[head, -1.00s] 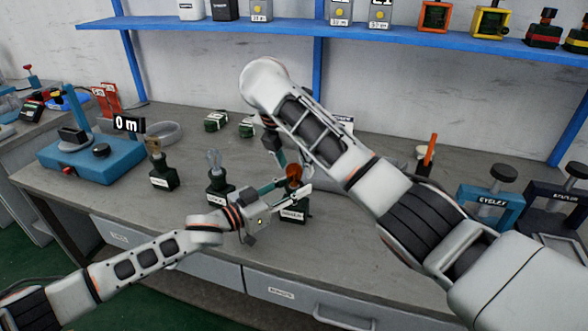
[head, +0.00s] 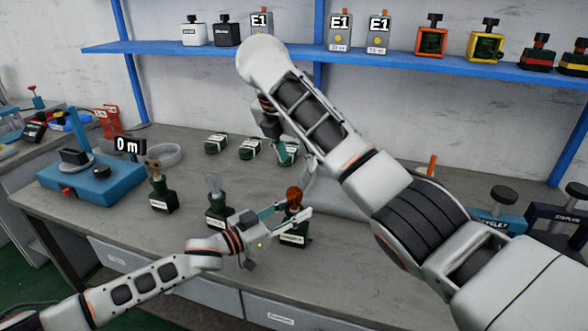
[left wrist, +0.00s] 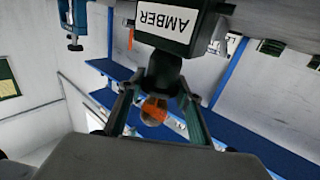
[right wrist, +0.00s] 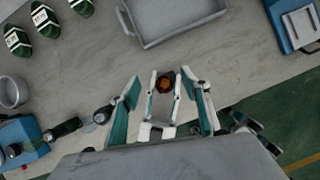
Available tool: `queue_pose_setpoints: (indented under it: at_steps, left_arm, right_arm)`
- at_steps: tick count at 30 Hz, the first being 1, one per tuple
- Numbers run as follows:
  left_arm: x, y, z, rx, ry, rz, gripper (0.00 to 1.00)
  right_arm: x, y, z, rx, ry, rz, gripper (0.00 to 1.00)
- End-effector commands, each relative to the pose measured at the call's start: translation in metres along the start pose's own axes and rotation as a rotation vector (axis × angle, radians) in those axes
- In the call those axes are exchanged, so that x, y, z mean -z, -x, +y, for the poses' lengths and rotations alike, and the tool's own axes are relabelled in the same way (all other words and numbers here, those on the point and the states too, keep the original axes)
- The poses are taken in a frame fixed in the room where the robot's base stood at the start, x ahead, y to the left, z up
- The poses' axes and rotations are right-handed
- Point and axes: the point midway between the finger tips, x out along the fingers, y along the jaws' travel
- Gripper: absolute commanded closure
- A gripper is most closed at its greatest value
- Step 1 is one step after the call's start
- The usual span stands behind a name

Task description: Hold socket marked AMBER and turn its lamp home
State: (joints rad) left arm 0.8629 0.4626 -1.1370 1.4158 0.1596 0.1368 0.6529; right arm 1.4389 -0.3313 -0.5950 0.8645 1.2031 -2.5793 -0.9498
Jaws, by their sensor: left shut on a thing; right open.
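The AMBER socket (head: 293,234) is a dark upright holder on the bench, with a white label that reads AMBER, upside down, in the left wrist view (left wrist: 168,20). An orange-brown lamp (head: 294,194) sits at its top; it also shows in the right wrist view (right wrist: 165,84). My left gripper (head: 296,211) comes in from the side and is shut on the socket's neck, just below the lamp. My right gripper (right wrist: 167,92) is open above the lamp, its fingers wide to either side and apart from it. The lamp's seat is partly hidden by the left fingers.
Two more sockets with lamps, one clear (head: 217,205) and one brownish (head: 161,192), stand left. Several dark green pieces (head: 216,143) lie behind. A grey tray (right wrist: 178,20) and a blue device reading 0 m (head: 95,182) are nearby. A blue shelf (head: 290,37) runs behind.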

Motion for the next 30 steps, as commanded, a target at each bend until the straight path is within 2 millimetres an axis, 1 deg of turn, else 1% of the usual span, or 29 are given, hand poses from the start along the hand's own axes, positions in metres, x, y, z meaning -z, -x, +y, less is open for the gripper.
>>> queue_pose_setpoints:
  at_steps: [2,5,6,9,12,15,17,20,23,24,26,27,30]
  left_arm:
    - [-0.001,0.0,0.0,0.0,0.001,-0.001,0.9]
    - [-0.001,0.0,0.0,0.0,0.001,-0.001,0.9]
    - [-0.001,0.0,0.0,0.0,0.001,0.0,0.9]
    - [0.0,0.0,0.0,0.0,0.001,0.0,0.9]
    - [0.0,0.0,0.0,0.0,0.001,0.0,0.9]
    - [0.0,0.0,0.0,0.0,0.001,0.0,0.9]
    - [0.0,0.0,0.0,0.0,0.0,0.0,0.9]
    - [0.0,0.0,0.0,0.0,0.0,0.0,0.9]
    - [0.0,0.0,0.0,0.0,0.0,0.0,0.9]
    - [0.0,0.0,0.0,0.0,0.0,0.0,0.9]
    - [0.0,0.0,0.0,0.0,0.0,0.0,0.9]
    - [0.0,0.0,0.0,0.0,0.0,0.0,0.9]
    - [0.0,0.0,0.0,0.0,0.0,0.0,0.9]
  right_arm:
    - [-0.018,-0.004,-0.007,-0.001,-0.034,-0.065,0.53]
    - [-0.049,-0.009,-0.018,-0.014,-0.093,-0.205,0.53]
    - [-0.063,-0.011,-0.024,-0.023,-0.115,-0.275,0.53]
    - [-0.093,-0.012,-0.036,-0.061,-0.15,-0.469,0.53]
    - [-0.109,-0.013,-0.043,-0.118,-0.145,-0.651,0.53]
    - [-0.111,-0.014,-0.048,-0.19,-0.1,-0.814,0.53]
    - [-0.105,-0.016,-0.049,-0.242,-0.056,-0.897,0.53]
    - [-0.082,-0.023,-0.051,-0.339,0.042,-1.008,0.53]
    - [-0.045,-0.033,-0.054,-0.448,0.162,-1.078,0.53]
    - [-0.027,-0.038,-0.057,-0.491,0.212,-1.094,0.53]
    - [0.001,-0.045,-0.062,-0.556,0.283,-1.106,0.53]
    - [0.019,-0.049,-0.066,-0.597,0.327,-1.108,0.53]
    - [0.062,-0.057,-0.077,-0.686,0.418,-1.095,0.53]
